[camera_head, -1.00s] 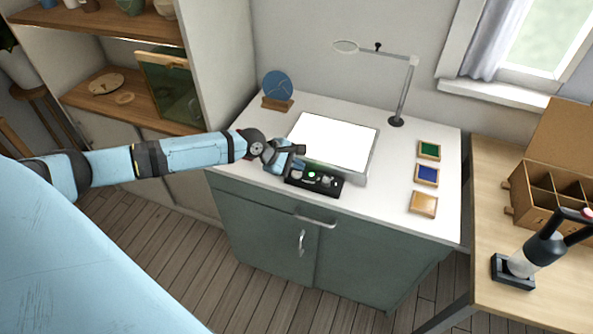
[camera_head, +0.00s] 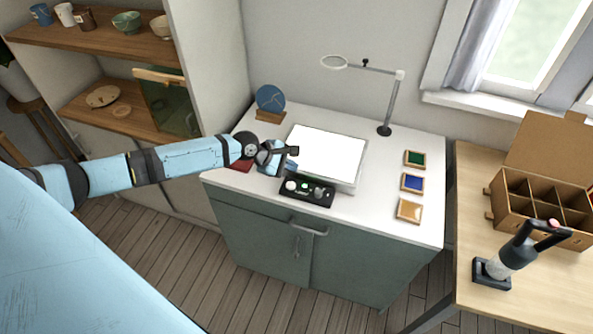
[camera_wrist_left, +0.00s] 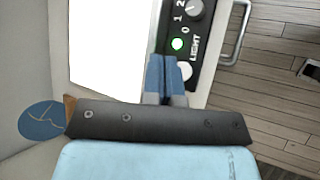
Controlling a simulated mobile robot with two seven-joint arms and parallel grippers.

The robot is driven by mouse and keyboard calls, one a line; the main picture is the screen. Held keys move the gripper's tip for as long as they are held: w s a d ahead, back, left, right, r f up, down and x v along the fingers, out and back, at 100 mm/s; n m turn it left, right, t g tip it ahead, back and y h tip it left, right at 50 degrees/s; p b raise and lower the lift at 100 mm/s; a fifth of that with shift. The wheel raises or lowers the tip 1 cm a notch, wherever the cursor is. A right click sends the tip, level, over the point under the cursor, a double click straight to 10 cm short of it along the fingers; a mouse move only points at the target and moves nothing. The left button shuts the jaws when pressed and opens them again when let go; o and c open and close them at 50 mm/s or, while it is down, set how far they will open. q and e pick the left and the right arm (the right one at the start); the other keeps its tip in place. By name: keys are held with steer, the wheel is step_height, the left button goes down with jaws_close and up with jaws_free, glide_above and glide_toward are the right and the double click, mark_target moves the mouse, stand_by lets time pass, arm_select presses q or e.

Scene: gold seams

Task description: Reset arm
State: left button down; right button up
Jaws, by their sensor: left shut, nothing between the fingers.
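My left gripper (camera_head: 292,158) is shut and empty. It is above the near left part of the white cabinet top (camera_head: 410,232), close to the left edge of the glowing light panel (camera_head: 328,150). The black control box (camera_head: 306,192) lies in front of the panel, just below and right of the gripper. No right gripper shows.
A blue disc on a wooden stand (camera_head: 270,100) is behind the gripper. A magnifier lamp (camera_head: 386,105) stands at the back. Green (camera_head: 415,159), blue (camera_head: 412,183) and tan (camera_head: 409,210) squares lie at right. A divided box (camera_head: 505,208) is on the wooden table.

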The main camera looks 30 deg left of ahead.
arm_select(q)
steer(key=s+d+f+m+t+h+p, duration=0.1)
steer(key=s+d+f+m, duration=0.2)
steer(key=s+d+m, duration=0.3)
steer(key=s+d+f+m, duration=0.35)
steer(key=s+d, duration=0.25)
steer(key=d, duration=0.3)
steer(key=s+r+m+t+y, duration=0.1)
steer(key=s+m+y, duration=0.1)
steer(key=s+m, duration=0.4)
steer(key=s+d+r+m+t+y+p, duration=0.1)
steer(key=s+m+t, duration=0.1)
steer(key=s+m, duration=0.4)
steer(key=shift+s+d+y, duration=0.3)
steer(key=shift+s+y, duration=0.1)
steer(key=shift+s, duration=0.85)
